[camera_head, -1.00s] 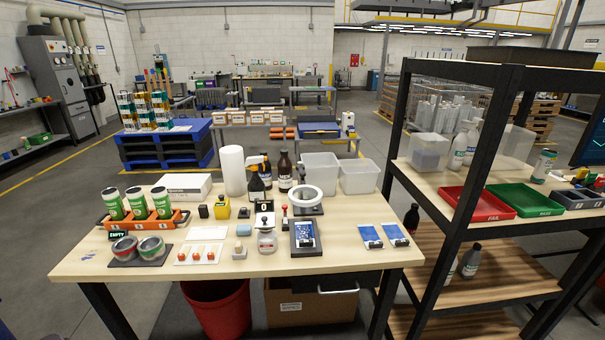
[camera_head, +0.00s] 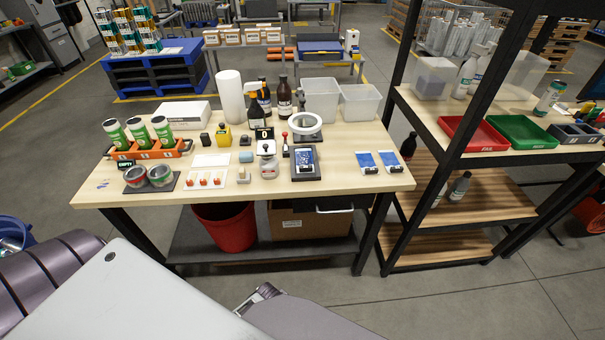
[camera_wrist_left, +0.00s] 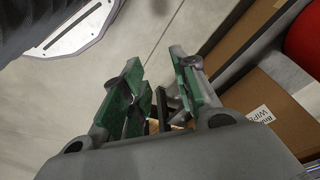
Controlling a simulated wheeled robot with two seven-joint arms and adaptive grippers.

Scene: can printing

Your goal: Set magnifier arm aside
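The magnifier (camera_head: 304,122), a white ring on a dark base, stands toward the back right of the wooden table (camera_head: 330,180). It is behind the tray with the blue circuit board (camera_head: 304,162). In the left wrist view my left gripper (camera_wrist_left: 162,85) has its green-padded fingers spread, with nothing between them. It is low, near the cardboard box under the table. In the head view a grey arm part of mine fills the bottom left, and the fingertips there cannot be made out. My right gripper is not in view. No gripper is near the magnifier.
Brown bottles (camera_head: 284,96) and clear bins (camera_head: 321,100) stand behind the magnifier. A red-knobbed stamp (camera_head: 285,143) is at its left. A black shelf rack (camera_head: 452,145) stands right of the table. A red bucket (camera_head: 226,228) and a cardboard box (camera_head: 300,222) are underneath.

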